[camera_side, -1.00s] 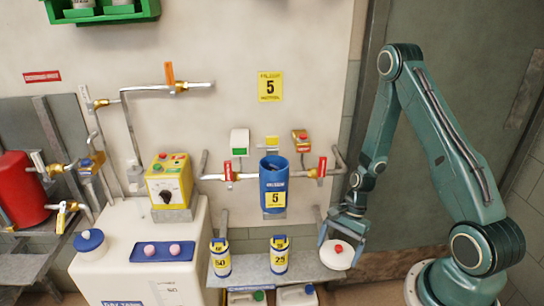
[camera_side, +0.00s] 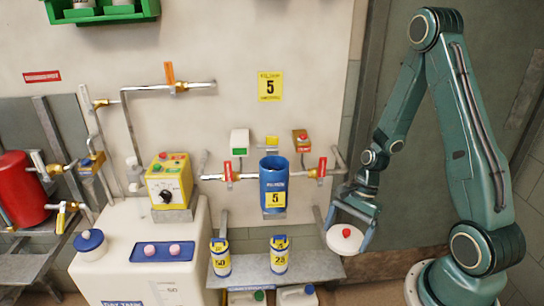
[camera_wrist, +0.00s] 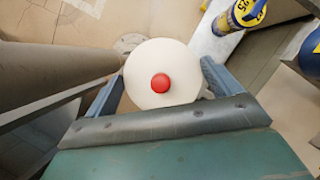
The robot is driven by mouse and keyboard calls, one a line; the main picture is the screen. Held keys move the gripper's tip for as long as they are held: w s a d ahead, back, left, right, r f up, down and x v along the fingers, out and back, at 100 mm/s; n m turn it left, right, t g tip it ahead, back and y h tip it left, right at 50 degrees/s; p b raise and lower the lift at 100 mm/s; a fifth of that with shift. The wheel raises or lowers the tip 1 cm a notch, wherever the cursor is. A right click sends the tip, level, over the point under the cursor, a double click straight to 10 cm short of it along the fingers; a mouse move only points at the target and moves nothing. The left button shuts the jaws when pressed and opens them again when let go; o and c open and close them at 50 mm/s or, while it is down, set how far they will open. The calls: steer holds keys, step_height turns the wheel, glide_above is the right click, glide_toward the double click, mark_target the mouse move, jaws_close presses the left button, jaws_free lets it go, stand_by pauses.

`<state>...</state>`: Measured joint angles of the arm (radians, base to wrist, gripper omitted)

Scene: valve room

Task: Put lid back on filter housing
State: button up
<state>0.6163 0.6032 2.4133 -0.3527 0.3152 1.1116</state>
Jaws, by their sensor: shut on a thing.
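The lid is a white disc with a red knob (camera_side: 345,238). My gripper (camera_side: 350,228) is shut on the lid's edges and holds it roughly level above the right end of the shelf. In the wrist view the lid (camera_wrist: 160,78) sits between the two fingers, with its red knob facing the camera. The filter housing (camera_side: 273,186) is a blue upright cylinder with a yellow "5" label, open at the top, on the wall pipe. It stands up and to the left of the lid in the side view.
A shelf (camera_side: 312,265) below the housing bears two blue-and-yellow cartridges marked 50 (camera_side: 220,257) and 25 (camera_side: 279,255). Red-handled valves (camera_side: 228,172) flank the housing on the pipe, the right one (camera_side: 322,169) between it and my gripper. A white-and-green box (camera_side: 240,142) is above left.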

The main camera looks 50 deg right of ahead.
steer(key=w+d+r+m, duration=0.1)
steer(key=w+r, duration=0.2)
steer(key=r, duration=0.3)
steer(key=w+d+r+m+t, duration=0.1)
steer(key=w+r, duration=0.3)
steer(key=r, duration=0.3)
steer(key=w+d+r+m, duration=0.2)
steer(key=w+r, duration=0.1)
steer(key=r, duration=0.3)
steer(key=w+f+m, duration=0.1)
steer(key=w, duration=1.7)
steer(key=shift+t+h, duration=0.4)
steer(key=shift+w+f, duration=0.1)
steer(key=shift+f, duration=0.05)
steer(key=shift+f, duration=3.05)
steer(key=shift+f, duration=0.2)
steer(key=o, duration=0.7)
steer(key=shift+o, duration=0.2)
